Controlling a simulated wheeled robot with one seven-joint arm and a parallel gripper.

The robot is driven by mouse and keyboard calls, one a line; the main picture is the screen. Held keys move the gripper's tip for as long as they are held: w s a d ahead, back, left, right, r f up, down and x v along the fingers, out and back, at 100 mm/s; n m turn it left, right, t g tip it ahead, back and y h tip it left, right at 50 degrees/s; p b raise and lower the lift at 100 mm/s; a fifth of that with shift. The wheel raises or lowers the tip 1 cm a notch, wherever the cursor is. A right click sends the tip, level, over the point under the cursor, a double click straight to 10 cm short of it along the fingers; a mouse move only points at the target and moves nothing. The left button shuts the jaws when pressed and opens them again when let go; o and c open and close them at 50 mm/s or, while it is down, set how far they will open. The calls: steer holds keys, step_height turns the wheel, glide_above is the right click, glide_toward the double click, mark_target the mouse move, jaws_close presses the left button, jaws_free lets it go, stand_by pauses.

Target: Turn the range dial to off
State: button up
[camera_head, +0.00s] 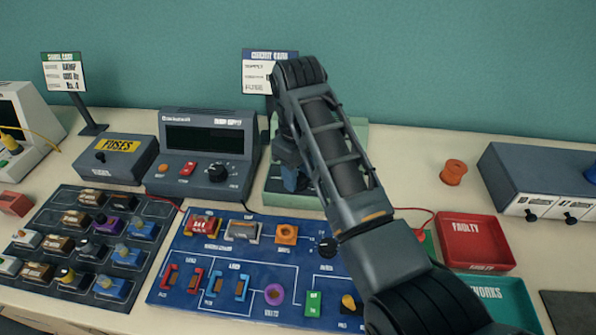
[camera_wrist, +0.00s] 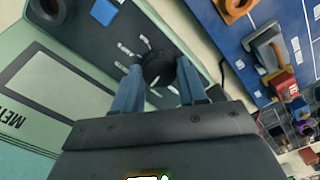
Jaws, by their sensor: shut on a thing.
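The range dial (camera_wrist: 158,66) is a round black knob on the dark panel of the green meter (camera_wrist: 22,60), with white marks around it. In the wrist view my gripper (camera_wrist: 160,82) has its two blue-grey fingers on either side of the dial, shut on it. The dial's pointer and the setting it shows cannot be made out. In the head view the meter (camera_head: 275,193) stands behind the blue circuit board, and my arm hides most of it, including the dial.
The blue circuit board (camera_head: 190,285) lies in front of the meter. A power supply (camera_head: 180,160) stands just left. A red faulty tray (camera_head: 480,228) and a teal tray (camera_head: 515,292) lie to the right. A copper spool (camera_head: 453,172) stands behind them.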

mark_target(299, 177)
steer(key=shift+m, duration=1)
steer(key=o, duration=1.1)
steer(key=shift+c, duration=0.2)
steer(key=shift+w+r, duration=0.2)
steer(key=shift+r, duration=2.1)
steer(key=shift+s+r, duration=0.1)
steer(key=shift+r, duration=0.25)
steer(key=shift+s+r, duration=0.1)
steer(key=shift+r, duration=1.15)
